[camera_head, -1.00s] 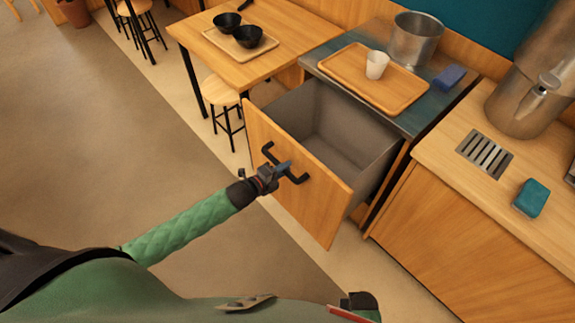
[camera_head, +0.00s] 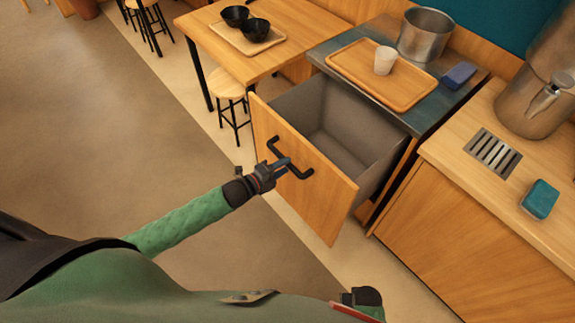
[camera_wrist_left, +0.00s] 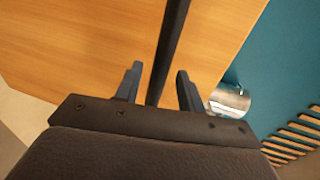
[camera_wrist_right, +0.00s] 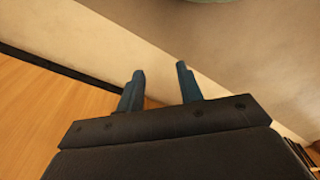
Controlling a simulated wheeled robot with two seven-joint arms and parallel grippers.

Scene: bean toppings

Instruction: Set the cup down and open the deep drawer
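The deep drawer (camera_head: 305,187) under the metal counter is pulled well out, and its grey inside is empty. Its black bar handle (camera_head: 303,173) is on the wooden front. My left gripper (camera_head: 285,164) is at this handle. In the left wrist view the bar (camera_wrist_left: 170,45) runs between the two spread fingers, with a gap on each side. The white cup (camera_head: 385,61) stands upright on the wooden tray (camera_head: 350,66), clear of both grippers. My right gripper (camera_wrist_right: 160,80) is open and empty in the right wrist view, low above the floor.
A metal pot (camera_head: 425,35) and a blue block (camera_head: 459,75) are on the metal counter. A teal sponge (camera_head: 540,199) lies on the right counter near a drain grate (camera_head: 492,153). A table (camera_head: 215,40) with two black bowls and a stool (camera_head: 230,87) stand left of the drawer.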

